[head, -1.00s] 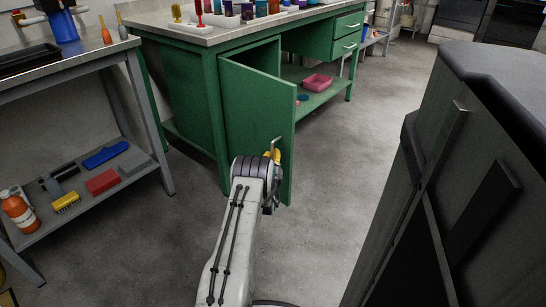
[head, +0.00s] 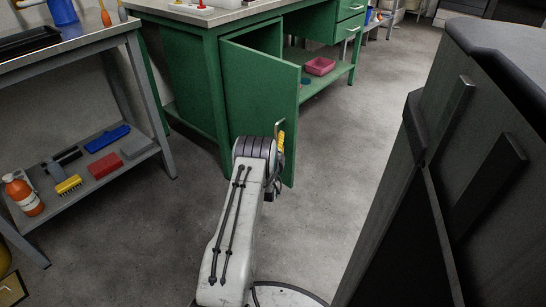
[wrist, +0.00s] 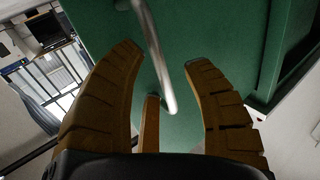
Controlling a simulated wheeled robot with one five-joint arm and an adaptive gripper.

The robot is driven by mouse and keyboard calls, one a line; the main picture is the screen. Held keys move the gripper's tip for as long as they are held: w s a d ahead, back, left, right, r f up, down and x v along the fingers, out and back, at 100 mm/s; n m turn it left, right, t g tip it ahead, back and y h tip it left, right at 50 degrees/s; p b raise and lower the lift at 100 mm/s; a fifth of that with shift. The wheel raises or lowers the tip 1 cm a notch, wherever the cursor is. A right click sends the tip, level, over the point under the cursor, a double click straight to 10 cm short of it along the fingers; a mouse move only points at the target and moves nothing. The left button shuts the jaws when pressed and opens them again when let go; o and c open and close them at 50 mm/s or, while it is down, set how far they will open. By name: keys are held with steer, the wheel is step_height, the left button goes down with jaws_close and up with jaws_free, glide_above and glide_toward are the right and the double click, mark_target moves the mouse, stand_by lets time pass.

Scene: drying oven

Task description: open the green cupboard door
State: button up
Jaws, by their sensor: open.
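The green cupboard door (head: 258,95) stands ajar at the left end of the green workbench, swung out toward me. My gripper (head: 281,143) is at the door's free edge side, mostly hidden behind my wrist in the head view. In the wrist view my gripper (wrist: 165,62) is open, its brown fingers spread in front of the green door (wrist: 220,40). The metal bar handle (wrist: 158,60) runs between the fingers. The fingers are not closed on it, and I cannot tell whether they touch it.
A grey bench (head: 118,35) with a lower shelf of bottles and brushes stands at the left. A large dark cabinet (head: 450,190) fills the right. Grey floor (head: 335,150) lies clear between.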

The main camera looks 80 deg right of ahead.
steer(key=a, duration=1)
steer(key=shift+s+a, duration=0.3)
steer(key=shift+s, duration=0.1)
stand_by(0.4)
